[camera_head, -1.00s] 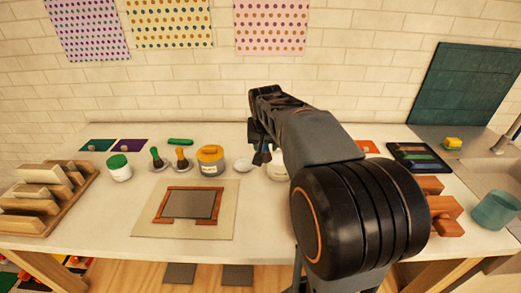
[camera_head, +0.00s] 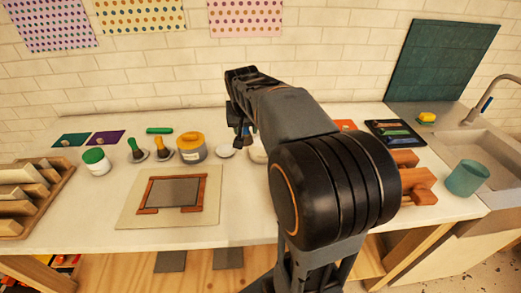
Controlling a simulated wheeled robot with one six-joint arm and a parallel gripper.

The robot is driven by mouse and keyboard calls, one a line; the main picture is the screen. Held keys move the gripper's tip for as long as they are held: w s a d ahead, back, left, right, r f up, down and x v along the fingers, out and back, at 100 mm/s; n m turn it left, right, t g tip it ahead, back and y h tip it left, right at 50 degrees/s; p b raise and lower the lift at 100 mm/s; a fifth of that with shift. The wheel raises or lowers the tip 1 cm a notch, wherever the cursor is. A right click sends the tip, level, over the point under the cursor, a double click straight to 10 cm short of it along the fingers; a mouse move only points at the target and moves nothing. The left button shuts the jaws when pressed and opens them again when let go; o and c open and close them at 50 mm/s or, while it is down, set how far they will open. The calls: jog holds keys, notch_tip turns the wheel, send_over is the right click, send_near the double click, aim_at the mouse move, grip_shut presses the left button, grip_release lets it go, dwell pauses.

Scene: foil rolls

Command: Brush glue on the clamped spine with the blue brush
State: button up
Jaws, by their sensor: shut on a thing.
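My gripper (camera_head: 240,122) is over the back of the table, left of my forearm. It is shut on what looks like the blue brush (camera_head: 246,138), whose small blue part shows below the fingers; the rest is hard to see. A pale pot (camera_head: 258,153) stands just beyond the arm, mostly hidden by it. Reddish-brown wooden blocks (camera_head: 418,190), perhaps the clamp, are at the right, partly behind my arm. I cannot make out a clamped spine there.
A board with a brown frame (camera_head: 178,178) lies in front. A teal cup (camera_head: 467,178) is near the sink (camera_head: 480,150).

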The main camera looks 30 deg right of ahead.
jog(key=shift+d+r, duration=0.1)
jog(key=w+d+m+y+p, duration=0.2)
jog(key=d+p, duration=0.9)
jog(key=p, duration=0.2)
jog(key=shift+n+y, duration=0.6)
jog(key=shift+y, duration=0.3)
jog(key=shift+d+b+x, duration=0.1)
jog(key=shift+b+x, duration=1.05)
jog(key=shift+x, duration=0.45)
jog(key=shift+d+b+x, duration=0.15)
jog(key=shift+b+x, duration=1)
jog(key=shift+x, duration=0.5)
jog(key=shift+f+b, duration=0.6)
jog(key=shift+f, duration=0.05)
jog(key=shift+r, duration=0.1)
